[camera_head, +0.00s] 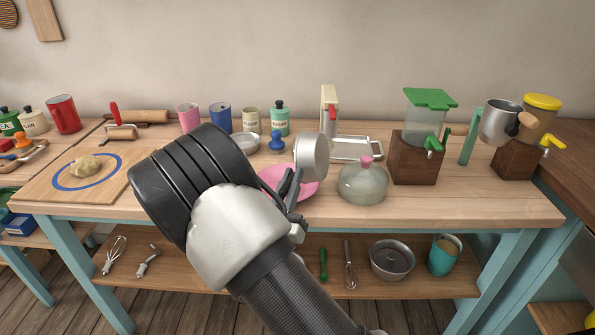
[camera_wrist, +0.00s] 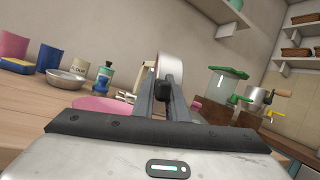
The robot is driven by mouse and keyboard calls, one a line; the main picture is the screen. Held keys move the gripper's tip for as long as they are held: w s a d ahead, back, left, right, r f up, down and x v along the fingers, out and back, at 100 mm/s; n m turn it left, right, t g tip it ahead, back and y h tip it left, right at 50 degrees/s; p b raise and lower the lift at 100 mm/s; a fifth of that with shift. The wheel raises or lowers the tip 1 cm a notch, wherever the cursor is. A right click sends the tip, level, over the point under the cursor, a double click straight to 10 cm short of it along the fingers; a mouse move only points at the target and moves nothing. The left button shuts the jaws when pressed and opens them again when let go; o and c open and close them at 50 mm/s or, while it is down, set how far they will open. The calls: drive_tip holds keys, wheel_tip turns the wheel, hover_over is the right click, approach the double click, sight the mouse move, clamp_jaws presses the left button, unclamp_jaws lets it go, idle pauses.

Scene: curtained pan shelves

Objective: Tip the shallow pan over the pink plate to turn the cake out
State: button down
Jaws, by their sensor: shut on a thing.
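The shallow pan (camera_head: 311,156) is a small round silvery pan, turned up on its side above the pink plate (camera_head: 304,190). My gripper (camera_head: 293,188) is shut on the pan's near side. In the wrist view the pan (camera_wrist: 170,68) stands on edge between the fingers of my gripper (camera_wrist: 163,92). The pink plate lies on the table, partly covered by my arm and gripper; its edge also shows in the wrist view (camera_wrist: 95,104). No cake shows in either view; the pan's inside and much of the plate are hidden.
A glass dome with a pink knob (camera_head: 363,182) stands close right of the plate. A metal tray (camera_head: 357,149) with a tall red-and-white item is behind. A blue stamp-like item (camera_head: 277,143) and grey bowl (camera_head: 245,142) stand behind left. Dispensers (camera_head: 420,140) stand at right.

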drive_tip(key=a+f+n+y+p, duration=0.1)
drive_tip(key=n+y+p, duration=0.1)
drive_tip(key=n+p, duration=0.1)
drive_tip(key=w+a+f+n+y+p, duration=0.1)
drive_tip(key=a+n+y+p, duration=0.1)
drive_tip(key=n+p, duration=0.2)
drive_tip(key=a+f+n+g+y+p, duration=0.1)
drive_tip(key=a+n+y+p, duration=0.1)
drive_tip(key=n, duration=0.5)
drive_tip(key=shift+w+f+p, duration=0.1)
drive_tip(key=shift+w+p, duration=0.25)
drive_tip(key=shift+p, duration=0.3)
drive_tip(key=f+n+p, duration=0.1)
drive_tip(key=n+g+p, duration=0.1)
drive_tip(key=n, duration=0.1)
drive_tip(key=shift+w+a+f+y, duration=0.1)
drive_tip(key=shift+a+f+y, duration=0.05)
drive_tip(key=shift+f+y, duration=0.25)
drive_tip(key=shift+f+n+g, duration=0.3)
drive_tip(key=shift+f+n, duration=0.25)
drive_tip(key=shift+n, duration=0.35)
drive_tip(key=shift+r+p, duration=0.1)
drive_tip(key=shift+p, duration=0.2)
wheel_tip(320, 180, up, 9)
drive_tip(key=p, duration=0.4)
